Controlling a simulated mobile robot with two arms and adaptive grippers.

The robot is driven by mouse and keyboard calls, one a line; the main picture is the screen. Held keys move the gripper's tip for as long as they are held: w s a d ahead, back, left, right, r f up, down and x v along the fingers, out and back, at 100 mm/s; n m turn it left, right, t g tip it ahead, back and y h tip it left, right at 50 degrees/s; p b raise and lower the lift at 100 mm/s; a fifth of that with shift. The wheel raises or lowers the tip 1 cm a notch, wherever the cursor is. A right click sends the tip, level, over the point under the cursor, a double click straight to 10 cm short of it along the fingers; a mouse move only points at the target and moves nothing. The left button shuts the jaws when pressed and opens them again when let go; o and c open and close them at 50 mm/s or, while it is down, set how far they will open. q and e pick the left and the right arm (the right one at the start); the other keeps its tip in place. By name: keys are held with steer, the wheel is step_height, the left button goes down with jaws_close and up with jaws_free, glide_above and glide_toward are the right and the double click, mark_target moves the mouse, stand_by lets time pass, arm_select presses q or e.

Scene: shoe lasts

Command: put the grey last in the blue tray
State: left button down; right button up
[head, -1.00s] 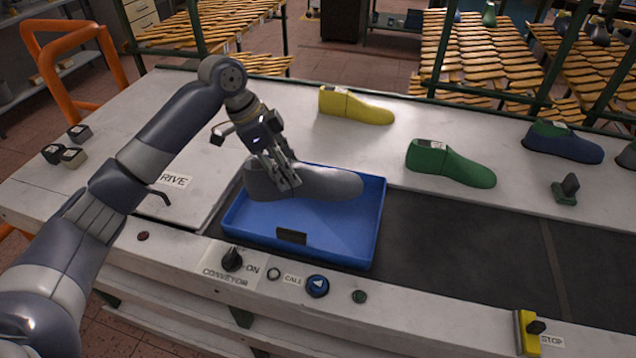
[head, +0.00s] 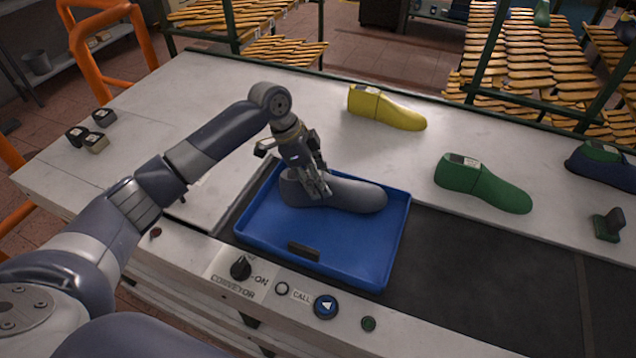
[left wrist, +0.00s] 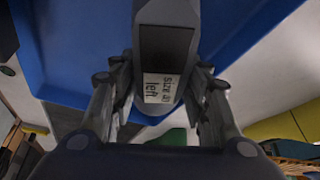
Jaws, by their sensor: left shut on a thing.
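The grey last (head: 345,195) is inside the outline of the blue tray (head: 345,272), lying lengthwise with its toe to the right. I cannot tell whether its sole touches the tray floor. My left gripper (head: 318,188) is shut on the last near its heel end, from above. In the left wrist view the last (left wrist: 165,50) sits between the two fingers of the gripper (left wrist: 160,75), with a label reading "left" on its top. The blue tray (left wrist: 65,50) fills much of the background there. My right gripper is not in view.
The tray stands on the dark conveyor belt (head: 470,270). A yellow last (head: 385,108), a green last (head: 482,183) and a blue-green last (head: 603,165) stand on the white surface behind.

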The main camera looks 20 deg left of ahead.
arm_select(q)
steer(key=shift+f, duration=1)
steer(key=c, duration=1.3)
jaws_free()
steer(key=shift+f, duration=0.1)
steer(key=o, duration=0.4)
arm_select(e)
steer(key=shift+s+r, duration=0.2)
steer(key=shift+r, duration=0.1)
